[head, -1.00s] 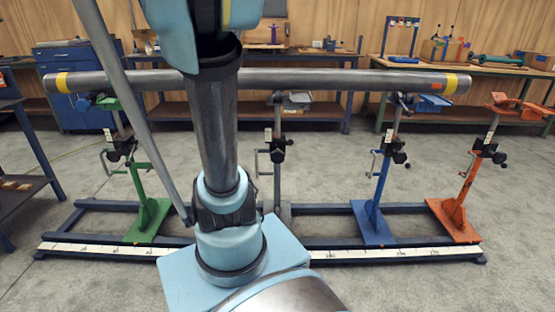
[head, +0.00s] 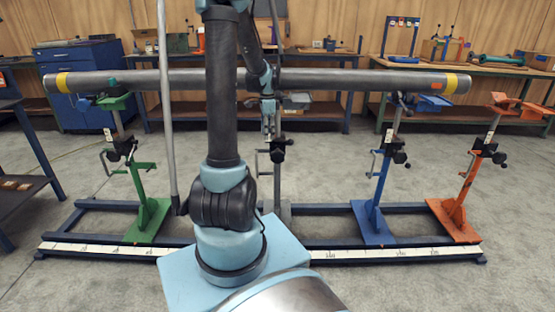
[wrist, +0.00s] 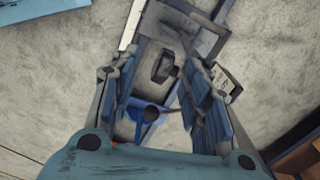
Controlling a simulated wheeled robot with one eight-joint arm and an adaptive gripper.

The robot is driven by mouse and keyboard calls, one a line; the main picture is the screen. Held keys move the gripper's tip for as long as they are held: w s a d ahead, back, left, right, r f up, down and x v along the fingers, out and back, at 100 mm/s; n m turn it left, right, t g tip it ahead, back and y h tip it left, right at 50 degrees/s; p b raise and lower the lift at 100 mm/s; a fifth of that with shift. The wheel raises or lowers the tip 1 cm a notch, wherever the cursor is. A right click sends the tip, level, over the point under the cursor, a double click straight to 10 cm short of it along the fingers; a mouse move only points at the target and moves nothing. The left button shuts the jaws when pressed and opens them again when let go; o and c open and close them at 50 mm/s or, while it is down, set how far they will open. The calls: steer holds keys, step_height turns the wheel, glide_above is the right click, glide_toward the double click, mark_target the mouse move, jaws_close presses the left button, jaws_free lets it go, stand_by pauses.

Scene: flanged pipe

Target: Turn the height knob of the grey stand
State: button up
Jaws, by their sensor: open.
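The grey stand (head: 277,178) stands at the middle of the floor frame, under the pipe, partly behind my arm. Its dark knob (head: 288,142) shows at the right of its post, with a crank handle on the left. My gripper (head: 269,132) hangs in front of the pipe, close to the upper part of the grey stand; the head view does not show whether they touch. In the wrist view my gripper (wrist: 162,90) is open, its two blue-grey fingers well apart. A dark knob-like part (wrist: 164,68) shows between and beyond the fingers, with a bluish round part nearer.
The long grey pipe (head: 335,79) with yellow bands lies across the stands. The green stand (head: 147,190) is left; the blue stand (head: 377,190) and orange stand (head: 462,190) are right. The floor frame (head: 330,243) runs along the front. Workbenches line the back wall.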

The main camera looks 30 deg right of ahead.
steer(key=m, duration=0.2)
glide_above(278, 157)
steer(key=w, duration=0.1)
step_height(278, 157, down, 3)
steer(key=shift+w+r, duration=0.1)
steer(key=shift+r, duration=0.1)
steer(key=shift+d+f, duration=0.3)
steer(key=shift+d, duration=0.05)
step_height(278, 157, down, 12)
steer(key=shift+r, duration=0.15)
jaws_close()
steer(key=shift+d, duration=0.15)
steer(key=shift+a, duration=0.2)
